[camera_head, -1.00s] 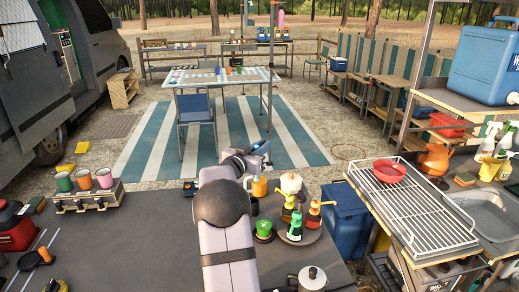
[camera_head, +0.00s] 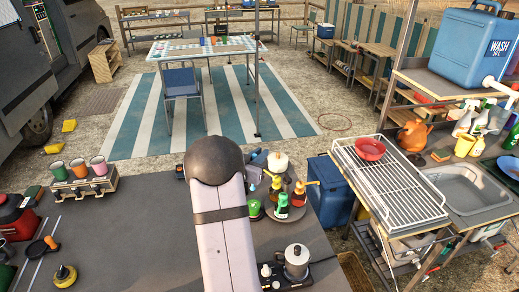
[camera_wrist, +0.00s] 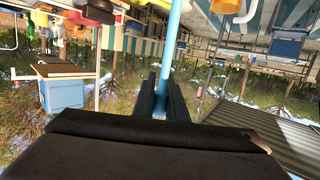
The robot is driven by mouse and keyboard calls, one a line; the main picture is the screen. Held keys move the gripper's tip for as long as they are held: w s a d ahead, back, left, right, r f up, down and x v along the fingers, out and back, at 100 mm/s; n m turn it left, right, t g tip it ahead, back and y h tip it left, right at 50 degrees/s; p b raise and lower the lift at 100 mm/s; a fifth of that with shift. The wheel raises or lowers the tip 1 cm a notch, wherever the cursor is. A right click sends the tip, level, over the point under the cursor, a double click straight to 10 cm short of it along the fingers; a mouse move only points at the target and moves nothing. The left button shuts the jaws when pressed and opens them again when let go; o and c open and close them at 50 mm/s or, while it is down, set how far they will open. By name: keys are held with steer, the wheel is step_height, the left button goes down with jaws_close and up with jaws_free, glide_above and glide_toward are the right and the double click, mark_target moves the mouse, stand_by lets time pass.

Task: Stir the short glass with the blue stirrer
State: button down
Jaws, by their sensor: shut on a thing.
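The blue stirrer (camera_wrist: 174,40) is a light blue rod in the wrist view, running up from between the fingers. My gripper (camera_wrist: 165,92) is shut on it in the wrist view. In the head view my arm's dark round joint and pale link cover most of the gripper; only a grey-blue part shows just right of the joint. I cannot make out the short glass in either view; the area behind my arm is hidden.
Pump bottles (camera_head: 281,205) stand on a round tray right of my arm. A moka pot (camera_head: 297,260) stands in front of them. A rack with several cups (camera_head: 80,172) is at left. A wire rack holding a red bowl (camera_head: 370,149) is at right.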

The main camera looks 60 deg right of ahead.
steer(key=shift+d+f, duration=0.1)
steer(key=shift+f, duration=0.2)
step_height(320, 180, down, 11)
steer(key=b, duration=0.8)
steer(key=shift+r+b, duration=0.2)
steer(key=shift+b, duration=0.2)
stand_by(0.7)
